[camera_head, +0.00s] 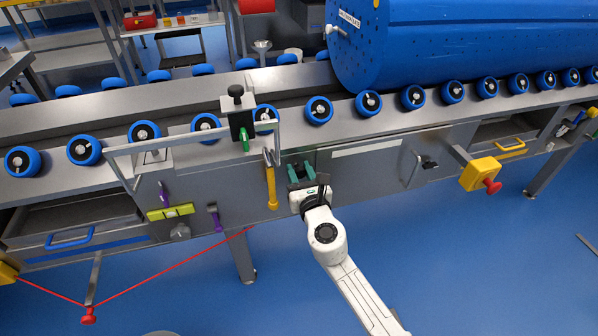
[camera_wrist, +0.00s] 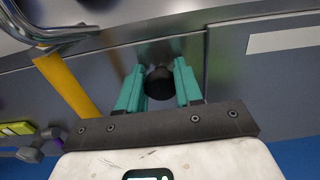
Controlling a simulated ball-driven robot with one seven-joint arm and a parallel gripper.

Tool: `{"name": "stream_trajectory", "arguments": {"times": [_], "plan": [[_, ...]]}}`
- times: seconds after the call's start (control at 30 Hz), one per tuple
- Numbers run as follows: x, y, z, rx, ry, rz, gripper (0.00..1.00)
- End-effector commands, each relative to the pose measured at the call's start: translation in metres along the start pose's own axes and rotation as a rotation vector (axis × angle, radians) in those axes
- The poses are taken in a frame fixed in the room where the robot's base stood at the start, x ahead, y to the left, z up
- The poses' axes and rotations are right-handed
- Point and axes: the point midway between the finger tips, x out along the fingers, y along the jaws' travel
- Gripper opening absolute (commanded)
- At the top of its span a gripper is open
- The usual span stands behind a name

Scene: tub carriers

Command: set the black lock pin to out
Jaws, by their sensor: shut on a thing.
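The black lock pin (camera_wrist: 159,84) shows in the wrist view as a round black knob at the grey front panel. My gripper (camera_wrist: 159,80) has its teal fingers on either side of the knob and is shut on it. How far the pin stands out from the panel cannot be told.
A yellow handle (camera_head: 271,187) hangs just left of my gripper. A bent metal rail (camera_head: 195,138) and a black-topped block (camera_head: 240,113) are up left. A yellow box with a red knob (camera_head: 477,174) juts out at right. A blue tub (camera_head: 440,45) lies on the rollers. Floor in front is open.

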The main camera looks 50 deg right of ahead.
Motion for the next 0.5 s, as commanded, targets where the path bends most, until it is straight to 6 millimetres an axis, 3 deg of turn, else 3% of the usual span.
{"name": "stream_trajectory", "arguments": {"times": [0.03, 0.27, 0.5], "plan": [[0.001, 0.009, 0.007, 0.002, -0.011, 0.018, 0.0], [0.0, 0.008, 0.008, 0.004, -0.013, 0.017, 0.0], [-0.023, 0.007, 0.007, 0.003, -0.011, 0.016, 0.0]]}}
